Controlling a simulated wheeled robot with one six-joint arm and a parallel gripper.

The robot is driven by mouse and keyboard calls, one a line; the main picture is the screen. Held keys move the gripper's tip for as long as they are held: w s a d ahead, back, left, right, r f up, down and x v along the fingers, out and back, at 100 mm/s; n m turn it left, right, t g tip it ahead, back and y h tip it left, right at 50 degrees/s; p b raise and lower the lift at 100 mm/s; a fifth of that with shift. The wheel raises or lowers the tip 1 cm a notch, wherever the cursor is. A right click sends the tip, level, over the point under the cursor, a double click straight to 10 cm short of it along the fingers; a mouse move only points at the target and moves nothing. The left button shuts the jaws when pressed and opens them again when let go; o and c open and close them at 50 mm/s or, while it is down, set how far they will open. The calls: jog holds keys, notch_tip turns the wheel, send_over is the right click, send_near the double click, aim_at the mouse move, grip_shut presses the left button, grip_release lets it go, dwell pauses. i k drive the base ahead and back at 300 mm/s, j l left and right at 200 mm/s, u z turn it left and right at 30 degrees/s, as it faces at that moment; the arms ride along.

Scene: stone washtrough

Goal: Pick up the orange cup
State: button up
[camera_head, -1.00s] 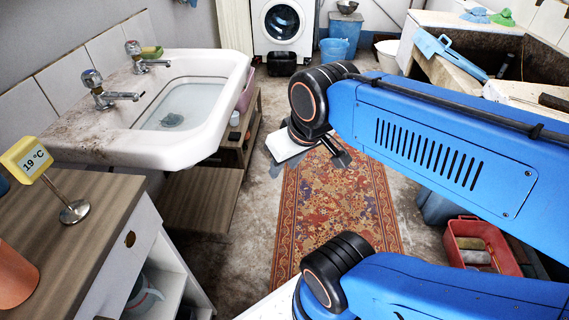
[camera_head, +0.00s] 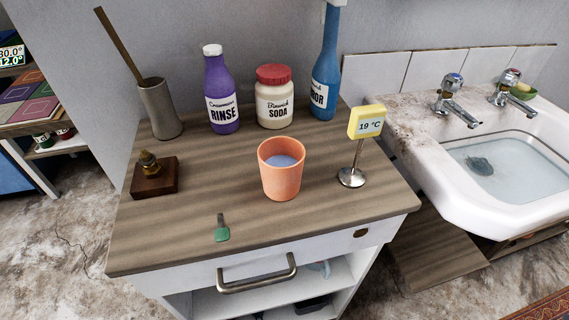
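The orange cup (camera_head: 281,180) stands upright on the wooden top of a small white cabinet (camera_head: 150,240). Its open mouth shows something bluish inside, perhaps liquid. The cup is near the middle of the top, apart from the things around it. My gripper and arm are not in the current view, so I cannot see whether the gripper is open or shut.
Behind the cup stand a purple RINSE bottle (camera_head: 222,95), a SODA jar (camera_head: 275,105) and a blue bottle (camera_head: 327,75). A yellow 19 °C sign (camera_head: 367,122) stands close right. A holder (camera_head: 160,108), brass-topped block (camera_head: 154,180) and green-ended tool (camera_head: 222,232) lie left. A sink (camera_head: 480,190) adjoins.

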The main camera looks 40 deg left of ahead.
aim_at(281, 159)
jog(key=i+l+u, duration=0.15)
jog(key=i+l, duration=0.15)
jog(key=k+u, duration=0.1)
jog(key=k+j+u, duration=0.1)
jog(key=u, duration=0.35)
jog(key=k+j+u, duration=0.1)
jog(key=j+u, duration=0.15)
jog(key=u, duration=0.2)
jog(key=j+u, duration=0.2)
jog(key=u, duration=0.25)
